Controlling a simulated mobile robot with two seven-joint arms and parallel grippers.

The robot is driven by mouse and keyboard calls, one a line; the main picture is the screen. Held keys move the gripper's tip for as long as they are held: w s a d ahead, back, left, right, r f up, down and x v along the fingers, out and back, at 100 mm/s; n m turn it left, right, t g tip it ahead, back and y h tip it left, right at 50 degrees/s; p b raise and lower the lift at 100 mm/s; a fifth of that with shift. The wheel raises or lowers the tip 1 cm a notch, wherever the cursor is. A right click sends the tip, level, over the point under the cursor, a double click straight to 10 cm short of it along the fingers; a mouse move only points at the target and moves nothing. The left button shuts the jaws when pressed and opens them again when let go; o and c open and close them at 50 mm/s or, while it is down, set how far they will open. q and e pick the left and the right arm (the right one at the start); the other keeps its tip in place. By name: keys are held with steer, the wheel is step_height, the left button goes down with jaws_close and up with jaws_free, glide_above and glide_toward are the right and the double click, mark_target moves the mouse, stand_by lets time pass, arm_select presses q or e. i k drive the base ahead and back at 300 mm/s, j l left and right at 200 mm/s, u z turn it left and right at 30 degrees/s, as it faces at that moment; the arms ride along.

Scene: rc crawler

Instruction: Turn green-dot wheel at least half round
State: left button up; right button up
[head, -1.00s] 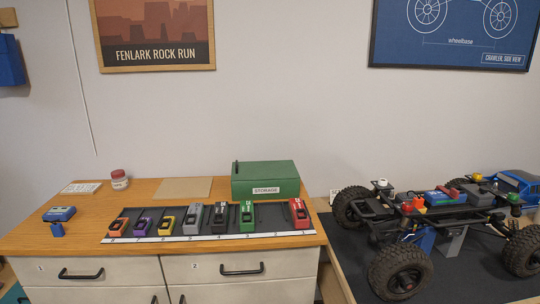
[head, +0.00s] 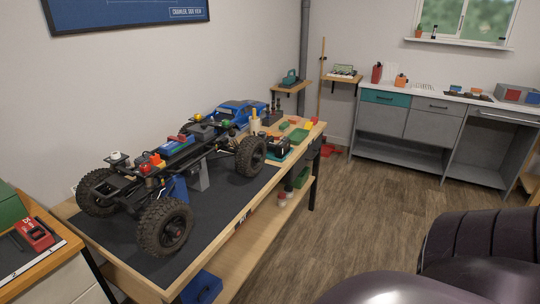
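The crawler chassis (head: 190,150) stands on a dark mat (head: 232,192) on the wooden bench, left of centre in the head view. A small green cap (head: 225,124) sits on the chassis near the right near-side wheel (head: 251,156). Other caps are white (head: 115,156), red (head: 155,159) and yellow (head: 197,118). The left near-side wheel (head: 165,227) and a far-side wheel (head: 98,192) also show. I cannot make out a green dot on any wheel face. The fourth wheel is hidden. Neither of my grippers is in view.
A blue body shell (head: 240,112) lies behind the chassis. Tools and small trays (head: 293,136) fill the bench's right end. A red item (head: 35,234) is on the counter at the left. Wooden floor (head: 340,200) is open between the bench and the grey cabinets (head: 425,126).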

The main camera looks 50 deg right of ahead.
mark_target(251, 154)
steer(key=z, duration=1.55)
